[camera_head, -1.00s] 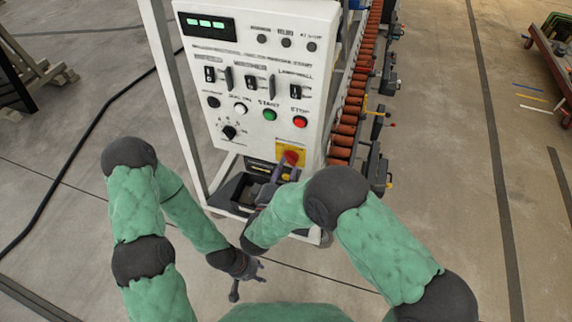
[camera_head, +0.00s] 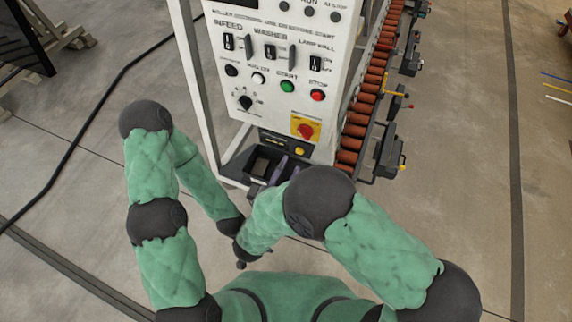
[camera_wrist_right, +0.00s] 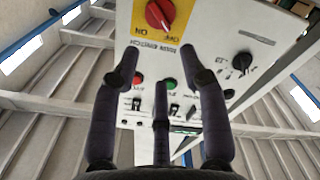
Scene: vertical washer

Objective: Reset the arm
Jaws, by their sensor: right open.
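My right arm reaches across toward the washer's white control panel (camera_head: 270,110). My right gripper (camera_head: 286,166) is partly hidden behind its own forearm, over the dark tray below the panel. In the right wrist view the right gripper (camera_wrist_right: 160,62) has its dark fingers spread, with nothing between them. The red main switch knob (camera_head: 306,131) on its yellow plate is beyond the fingers and apart from them; it also shows in the right wrist view (camera_wrist_right: 160,14). My left gripper (camera_head: 241,264) hangs low in the middle, mostly hidden behind the right arm, and its fingers cannot be made out.
The panel has several switches, a green start button (camera_head: 287,86) and a red stop button (camera_head: 317,95). A dark tray (camera_head: 235,165) juts out below it. A roller conveyor (camera_head: 365,100) runs behind on the right. A black cable (camera_head: 75,140) lies on the floor at left.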

